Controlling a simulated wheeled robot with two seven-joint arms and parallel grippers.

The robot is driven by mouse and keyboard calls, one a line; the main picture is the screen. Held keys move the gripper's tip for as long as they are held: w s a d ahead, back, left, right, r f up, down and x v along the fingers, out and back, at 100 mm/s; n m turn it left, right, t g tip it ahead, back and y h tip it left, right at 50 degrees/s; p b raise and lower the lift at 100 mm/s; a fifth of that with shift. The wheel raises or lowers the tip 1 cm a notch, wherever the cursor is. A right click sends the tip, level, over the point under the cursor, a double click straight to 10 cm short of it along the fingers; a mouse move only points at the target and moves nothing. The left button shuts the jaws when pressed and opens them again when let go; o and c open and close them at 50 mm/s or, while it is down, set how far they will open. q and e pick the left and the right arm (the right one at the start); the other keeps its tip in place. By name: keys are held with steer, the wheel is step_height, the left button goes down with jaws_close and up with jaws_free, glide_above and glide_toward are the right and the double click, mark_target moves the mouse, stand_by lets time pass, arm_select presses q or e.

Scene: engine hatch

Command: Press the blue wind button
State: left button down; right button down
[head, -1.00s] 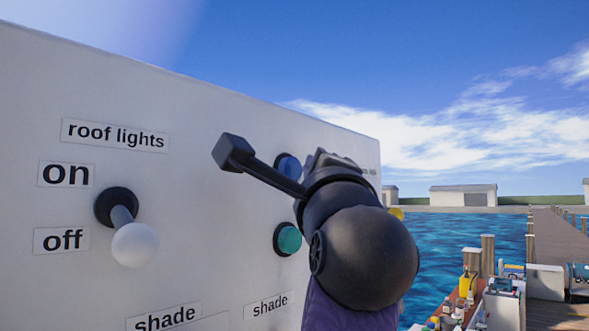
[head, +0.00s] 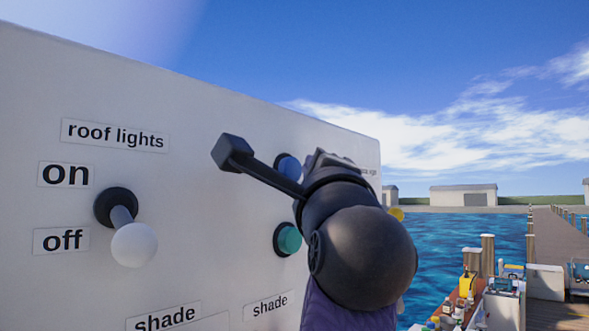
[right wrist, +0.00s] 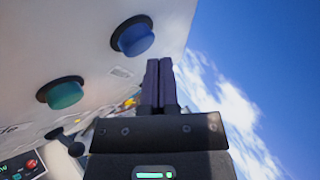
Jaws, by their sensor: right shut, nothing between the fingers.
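The blue button (head: 289,167) sits in a black ring on the white panel (head: 230,130), partly hidden behind my right wrist in the head view. It shows whole in the right wrist view (right wrist: 136,40), left of the fingertips. My right gripper (right wrist: 160,62) is shut and empty, its two dark fingers together, pointing along the panel. The fingertips are apart from the button in the right wrist view. In the head view my right arm hides most of the gripper. My left gripper is not in view.
A green button (head: 289,239) sits below the blue one. A white-knobbed lever (head: 132,243) with "roof lights", "on" and "off" labels is at the left. A yellow knob (head: 397,214) shows at the panel's right edge. Water and a pier (head: 556,235) lie beyond.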

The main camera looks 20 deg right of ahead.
steer(key=shift+w+a, duration=0.15)
steer(key=shift+w, duration=0.2)
steer(key=shift+w+a+p, duration=0.3)
steer(key=shift+w+p, duration=0.05)
steer(key=shift+w, duration=0.4)
stand_by(1.1)
steer(key=shift+s, duration=0.1)
steer(key=shift+s+d+b, duration=0.2)
steer(key=shift+s+d, duration=0.05)
steer(key=shift+s, duration=0.25)
steer(key=shift+s+d+b, duration=0.15)
steer(key=shift+s+d, duration=0.05)
steer(key=shift+s, duration=0.3)
steer(key=shift+s+d+b, duration=0.15)
steer(key=shift+s+d, duration=0.15)
steer(key=shift+s, duration=0.45)
steer(key=shift+s+d+b, duration=0.15)
steer(key=shift+s+d, duration=0.2)
steer(key=shift+s, duration=0.45)
steer(key=shift+s+d+b, duration=0.15)
steer(key=shift+s+d, duration=0.15)
steer(key=shift+s, duration=0.45)
